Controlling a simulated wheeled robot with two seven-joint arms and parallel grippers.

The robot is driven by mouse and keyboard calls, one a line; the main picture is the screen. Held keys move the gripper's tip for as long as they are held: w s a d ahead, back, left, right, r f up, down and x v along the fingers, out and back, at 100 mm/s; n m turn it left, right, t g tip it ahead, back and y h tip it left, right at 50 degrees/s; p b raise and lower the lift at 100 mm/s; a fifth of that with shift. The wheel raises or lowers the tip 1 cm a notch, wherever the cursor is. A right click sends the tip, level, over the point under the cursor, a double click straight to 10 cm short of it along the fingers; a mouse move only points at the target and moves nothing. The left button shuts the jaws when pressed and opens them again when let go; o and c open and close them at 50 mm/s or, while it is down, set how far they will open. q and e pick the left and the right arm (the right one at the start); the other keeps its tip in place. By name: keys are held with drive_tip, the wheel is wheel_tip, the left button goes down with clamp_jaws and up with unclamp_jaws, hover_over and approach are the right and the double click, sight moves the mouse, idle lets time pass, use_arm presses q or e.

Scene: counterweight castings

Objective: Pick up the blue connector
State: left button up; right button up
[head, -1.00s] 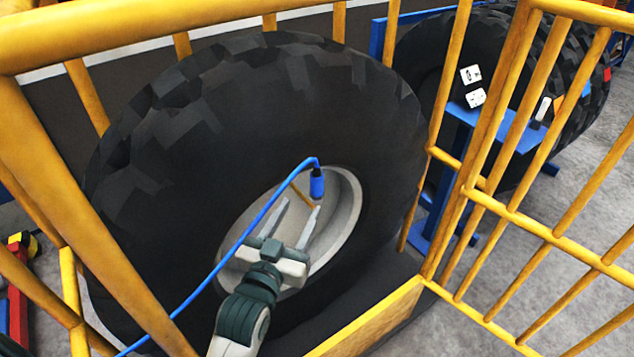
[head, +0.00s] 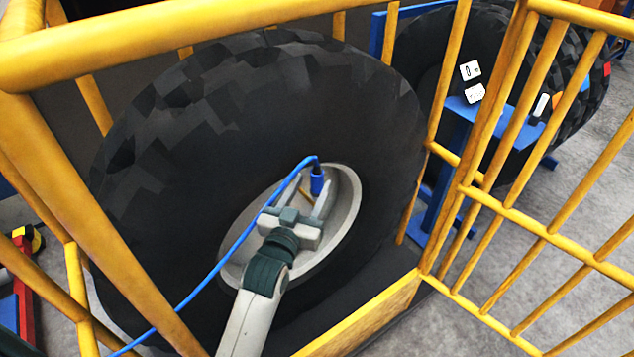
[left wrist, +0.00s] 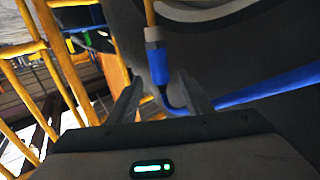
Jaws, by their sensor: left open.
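The blue connector (head: 317,183) hangs at the end of a blue cable (head: 236,245) in front of the pale wheel hub (head: 347,205). My left gripper (head: 308,194) is open at the hub, with its fingers reaching up toward the connector. In the left wrist view the connector (left wrist: 158,66) shows just beyond and between the two open fingertips (left wrist: 160,88). Its grey end meets a thin yellow rod (left wrist: 149,12). I cannot tell whether a finger touches it. My right gripper is not in view.
A large black tyre (head: 170,150) surrounds the hub. Yellow railings (head: 460,150) enclose it on the left, top and right. A blue stand (head: 455,150) and another tyre (head: 440,50) are behind at right. Grey floor (head: 450,325) is clear at lower right.

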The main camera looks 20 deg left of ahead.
sight(315, 179)
use_arm(q)
drive_tip(key=w+p, duration=0.2)
drive_tip(key=w, duration=0.2)
drive_tip(key=shift+w+f, duration=0.1)
drive_tip(key=shift+w, duration=0.3)
drive_tip(key=c, duration=1)
